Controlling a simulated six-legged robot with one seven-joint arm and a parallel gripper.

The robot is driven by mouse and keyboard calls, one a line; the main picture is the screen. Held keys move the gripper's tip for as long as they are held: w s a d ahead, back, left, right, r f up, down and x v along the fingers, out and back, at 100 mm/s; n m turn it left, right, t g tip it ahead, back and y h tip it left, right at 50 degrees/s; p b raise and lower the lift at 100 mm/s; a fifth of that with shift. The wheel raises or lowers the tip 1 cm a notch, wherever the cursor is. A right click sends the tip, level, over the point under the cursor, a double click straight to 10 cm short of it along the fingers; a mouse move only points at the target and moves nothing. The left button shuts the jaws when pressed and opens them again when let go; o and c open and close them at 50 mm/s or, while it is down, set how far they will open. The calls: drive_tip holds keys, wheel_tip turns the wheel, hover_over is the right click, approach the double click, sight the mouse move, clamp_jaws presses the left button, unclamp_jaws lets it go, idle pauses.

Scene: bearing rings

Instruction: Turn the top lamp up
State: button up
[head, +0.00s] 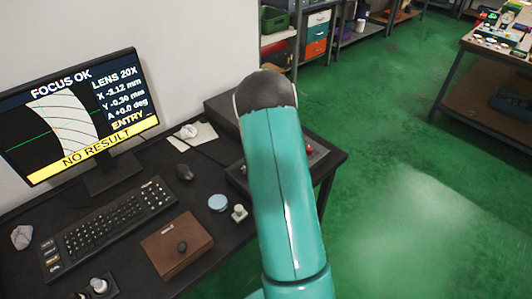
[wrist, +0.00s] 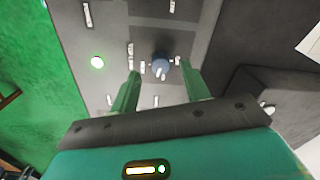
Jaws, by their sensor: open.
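I cannot tell which label names the top lamp. My gripper (wrist: 160,72) is open, its two green fingers apart on either side of the knob in the picture. Whether they touch it is unclear. In the head view my arm hides the gripper and most of the panel (head: 318,157).
On the dark desk stand a monitor (head: 75,115) reading FOCUS OK and NO RESULT, a keyboard (head: 108,222), a mouse (head: 184,173), a brown box (head: 177,246) and a light-blue disc (head: 218,203). Green floor (head: 400,170) lies clear to the right, before a workbench (head: 490,90).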

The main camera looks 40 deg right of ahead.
wheel_tip(320, 180, up, 11)
drive_tip(key=shift+s, duration=0.2)
